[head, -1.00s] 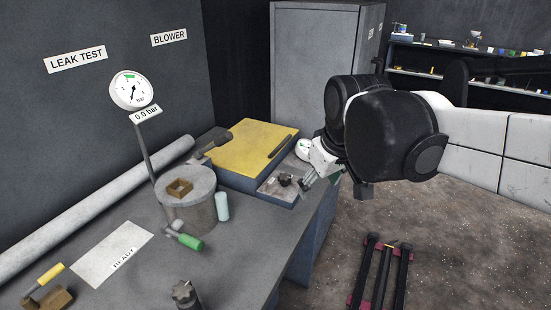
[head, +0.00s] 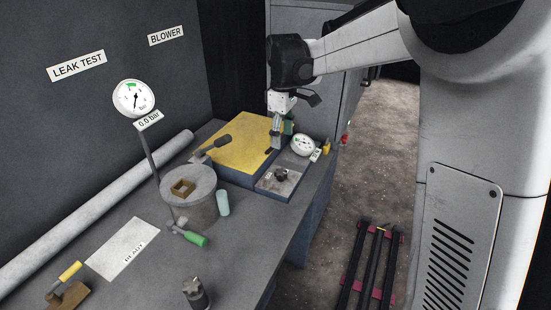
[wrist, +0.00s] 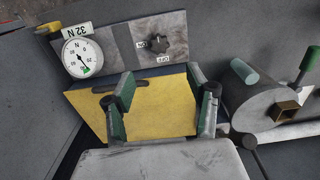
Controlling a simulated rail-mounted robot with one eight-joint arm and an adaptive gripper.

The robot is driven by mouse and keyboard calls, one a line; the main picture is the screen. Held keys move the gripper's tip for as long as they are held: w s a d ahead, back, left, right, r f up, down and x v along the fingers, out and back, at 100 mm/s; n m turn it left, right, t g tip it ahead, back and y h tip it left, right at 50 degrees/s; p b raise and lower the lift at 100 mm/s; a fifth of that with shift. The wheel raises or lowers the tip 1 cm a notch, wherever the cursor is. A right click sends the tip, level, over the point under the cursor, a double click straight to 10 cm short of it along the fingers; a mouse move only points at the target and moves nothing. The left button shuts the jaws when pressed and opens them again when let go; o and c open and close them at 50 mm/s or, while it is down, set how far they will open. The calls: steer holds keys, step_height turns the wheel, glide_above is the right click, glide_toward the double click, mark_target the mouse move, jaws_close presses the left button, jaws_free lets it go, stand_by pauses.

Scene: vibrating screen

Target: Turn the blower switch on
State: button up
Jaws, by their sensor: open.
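The blower switch is a dark knob (head: 281,174) on a grey plate (head: 265,186) at the front of the yellow-topped box (head: 232,146). In the wrist view the knob (wrist: 159,43) sits beside small ON and OFF labels; its exact setting is hard to tell. My gripper (head: 277,146) is above the yellow top, behind the knob in the head view and apart from it. In the wrist view my gripper (wrist: 167,92) has its green-padded fingers spread wide over the yellow top, with nothing between them.
A dial gauge (head: 303,145) stands beside the switch plate; in the wrist view it reads 32 N. A pressure gauge (head: 134,98) shows 0.0 bar.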

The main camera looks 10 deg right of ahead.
mark_target(281, 172)
steer(key=f, duration=1.4)
steer(key=shift+w, duration=0.2)
steer(key=c, duration=1.1)
